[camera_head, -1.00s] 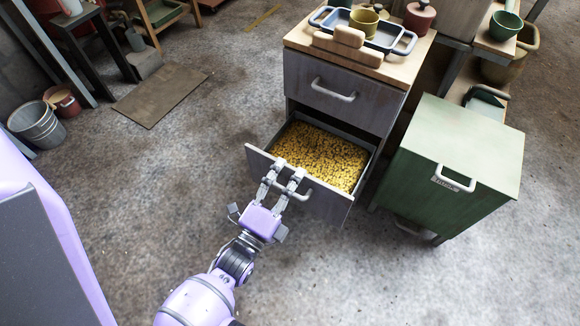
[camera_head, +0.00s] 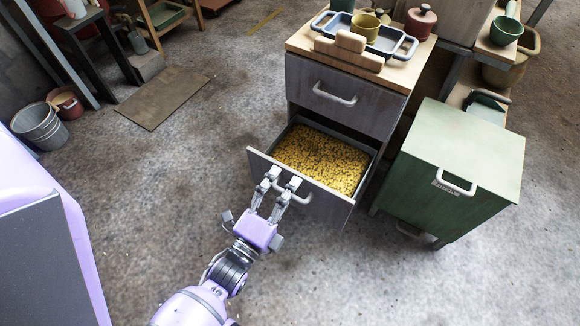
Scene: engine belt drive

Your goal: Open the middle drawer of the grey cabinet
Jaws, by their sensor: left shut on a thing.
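The grey cabinet (camera_head: 385,75) stands right of centre with a wooden top. Its upper drawer (camera_head: 335,95) is closed. The drawer below it, the middle drawer (camera_head: 260,163), is pulled well out and holds a layer of small yellow pieces (camera_head: 322,160). My left gripper (camera_head: 281,183) is at the front of this drawer, shut on its pale handle (camera_head: 304,196). The fingers cover part of the handle. The cabinet front below the open drawer is mostly hidden. My right gripper is out of view.
A green cabinet (camera_head: 455,150) with a white handle stands close to the right. A blue tray (camera_head: 385,42) and pots sit on the grey cabinet's top. Buckets (camera_head: 38,126) and a flat board (camera_head: 163,97) are at left. The floor in front is clear.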

